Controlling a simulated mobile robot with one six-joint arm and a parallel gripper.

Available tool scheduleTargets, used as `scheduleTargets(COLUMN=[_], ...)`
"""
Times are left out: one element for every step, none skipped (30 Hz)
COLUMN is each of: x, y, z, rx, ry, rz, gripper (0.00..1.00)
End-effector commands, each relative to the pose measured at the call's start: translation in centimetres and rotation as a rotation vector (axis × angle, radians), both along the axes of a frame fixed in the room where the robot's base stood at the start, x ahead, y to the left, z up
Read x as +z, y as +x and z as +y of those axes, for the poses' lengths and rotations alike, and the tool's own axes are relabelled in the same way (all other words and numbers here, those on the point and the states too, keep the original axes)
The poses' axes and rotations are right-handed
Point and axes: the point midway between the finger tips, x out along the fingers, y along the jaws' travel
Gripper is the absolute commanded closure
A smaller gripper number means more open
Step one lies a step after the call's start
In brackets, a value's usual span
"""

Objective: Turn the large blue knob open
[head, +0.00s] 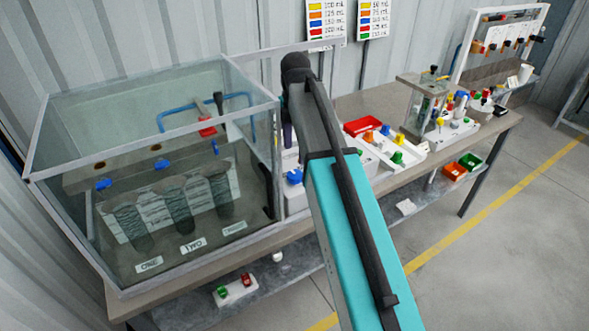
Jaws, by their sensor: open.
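A large blue knob (294,177) sits on a white unit (296,202) on the bench, just right of the glass tank. My teal arm passes close in front of it and covers the area to its right. Smaller blue valve handles (103,184) show in a row inside the glass tank (150,85). My arm bends at a dark elbow above the tank's right side, and a narrow dark part hangs down behind it above the knob. My gripper's jaws cannot be made out; they seem hidden behind my arm. The knob's turn position is too small to tell.
Right of my arm, the bench (375,108) holds a red tray (362,126), a white panel with coloured knobs (397,157) and a clear case (424,105). Red and green bins (470,161) stand on the lower shelf. The floor at right is clear.

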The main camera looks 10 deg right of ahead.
Motion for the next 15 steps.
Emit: scheduleTargets(x=[-0.5, -0.8, -1.2, -1.5, -1.8, -2.2, -2.5, -2.9, -3.2, -3.5, -3.8, -4.2, -4.5, -4.8, -5.2], y=[-0.1, -0.1, -0.1, -0.1, -0.1, -0.1, -0.1, -0.1, -0.1, -0.1, -0.1, -0.1, -0.1, -0.1, -0.1], z=[0.0, 0.0, 0.0, 0.0, 0.0, 0.0, 0.0, 0.0, 0.1, 0.1, 0.1, 0.1, 0.1, 0.1, 0.1], rx=[0.0, 0.0, 0.0, 0.0, 0.001, 0.001, 0.001, 0.001, 0.001, 0.001, 0.001, 0.001, 0.001, 0.001, 0.001], ry=[0.0, 0.0, 0.0, 0.0, 0.0, 0.0, 0.0, -0.001, 0.0, 0.001, 0.0, 0.0, 0.0, 0.0, 0.0], rz=[0.001, 0.001, 0.002, 0.002, 0.001, 0.001, 0.001, 0.002, 0.002, 0.001, 0.001, 0.001, 0.001, 0.002, 0.002], gripper=[0.4, 0.4, 0.4, 0.4, 0.4, 0.4, 0.4, 0.4, 0.4, 0.4, 0.4, 0.4, 0.4, 0.4, 0.4])
